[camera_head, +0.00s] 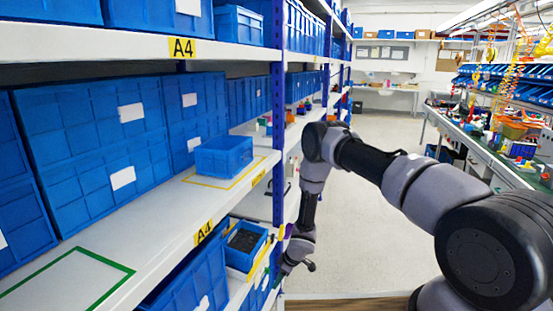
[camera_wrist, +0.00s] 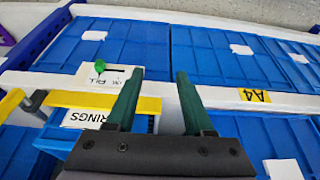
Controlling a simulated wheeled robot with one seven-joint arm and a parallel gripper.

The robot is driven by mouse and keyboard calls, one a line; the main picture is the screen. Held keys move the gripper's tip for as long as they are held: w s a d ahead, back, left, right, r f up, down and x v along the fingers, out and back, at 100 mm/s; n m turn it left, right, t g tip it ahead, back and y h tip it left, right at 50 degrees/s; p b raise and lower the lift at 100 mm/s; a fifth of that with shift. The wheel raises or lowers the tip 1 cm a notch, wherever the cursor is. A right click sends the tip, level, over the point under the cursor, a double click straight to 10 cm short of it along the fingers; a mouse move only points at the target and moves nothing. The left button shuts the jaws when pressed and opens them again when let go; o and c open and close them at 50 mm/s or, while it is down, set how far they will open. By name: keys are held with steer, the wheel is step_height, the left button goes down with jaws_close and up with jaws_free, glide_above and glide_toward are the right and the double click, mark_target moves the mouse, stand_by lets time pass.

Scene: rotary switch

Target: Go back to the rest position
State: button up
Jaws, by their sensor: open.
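My gripper (camera_wrist: 158,76) is open, with two dark green fingers apart and nothing between them in the wrist view. A small green knob (camera_wrist: 95,36) shows to the left of the fingers, by a white label panel (camera_wrist: 115,78) with partly readable lettering. The fingers are apart from the knob in the picture. In the head view my arm reaches from the right and bends down to the shelf's right edge; the gripper end is low there and its fingers are hard to make out.
Shelving (camera_head: 120,225) with blue bins (camera_head: 95,130) fills the left. A small blue box (camera_head: 223,156) stands on the middle shelf. An open blue bin (camera_head: 246,245) with dark contents sits below. A blue upright (camera_head: 278,120) borders the aisle. The aisle floor (camera_head: 370,210) is clear.

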steer(key=w+d+r+m+t+h, duration=0.1)
steer(key=w+d+r+m, duration=0.2)
steer(key=r, duration=0.8)
steer(key=w+d+r+m+t+h, duration=0.1)
steer(key=w+d+r, duration=0.4)
steer(key=r, duration=0.6)
steer(key=w+d+r+m+t+h, duration=0.15)
steer(key=w+r, duration=0.35)
steer(key=r, duration=0.6)
steer(key=s+d+r+m, duration=0.1)
steer(key=d+r+m, duration=0.15)
steer(key=r, duration=0.45)
steer(key=s+d+r+m, duration=0.1)
steer(key=s+d+r, duration=0.1)
steer(key=d+r, duration=0.35)
steer(key=s+d+r+m+t, duration=0.1)
steer(key=s+d+r+m, duration=0.2)
steer(key=s+r, duration=0.6)
steer(key=s+d+r+m, duration=0.2)
steer(key=s+d+r, duration=0.2)
steer(key=s+r, duration=0.55)
steer(key=s+r+m, duration=0.2)
steer(key=s+r, duration=0.1)
steer(key=s, duration=0.6)
steer(key=s+r+m+t+y, duration=0.1)
steer(key=s+r, duration=0.3)
steer(key=s, duration=0.4)
steer(key=shift+s+a+r+m, duration=0.2)
steer(key=shift+s+a+m, duration=0.15)
steer(key=shift+m, duration=0.25)
